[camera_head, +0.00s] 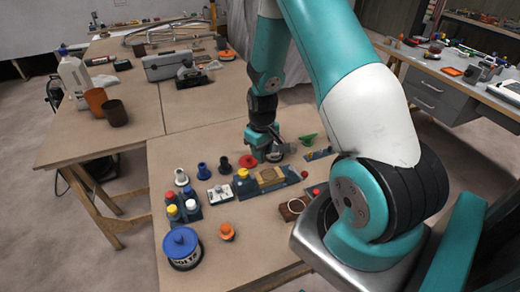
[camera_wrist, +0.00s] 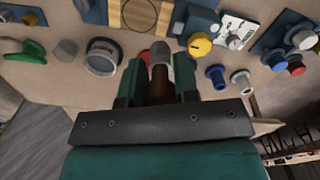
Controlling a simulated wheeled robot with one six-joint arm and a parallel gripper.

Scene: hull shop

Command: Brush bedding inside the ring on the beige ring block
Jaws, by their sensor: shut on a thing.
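The beige ring block (camera_head: 271,175) sits in a blue holder on the near table, just in front of my gripper. In the wrist view the beige block (camera_wrist: 139,15) is at the top edge, partly cut off, with a thin dark ring on its face. My gripper (camera_wrist: 157,88) is shut on a brush (camera_wrist: 158,70) with a brown handle and a grey end. The brush end points toward the block side but appears apart from it. In the head view my gripper (camera_head: 264,150) is low over the table behind the block, and the brush is hard to make out.
A red disc (camera_head: 248,161), yellow knob (camera_wrist: 200,44) and grey round jar (camera_wrist: 103,57) stand close around my gripper. A blue-lidded tub (camera_head: 183,244) and orange knob (camera_head: 227,231) stand near the front.

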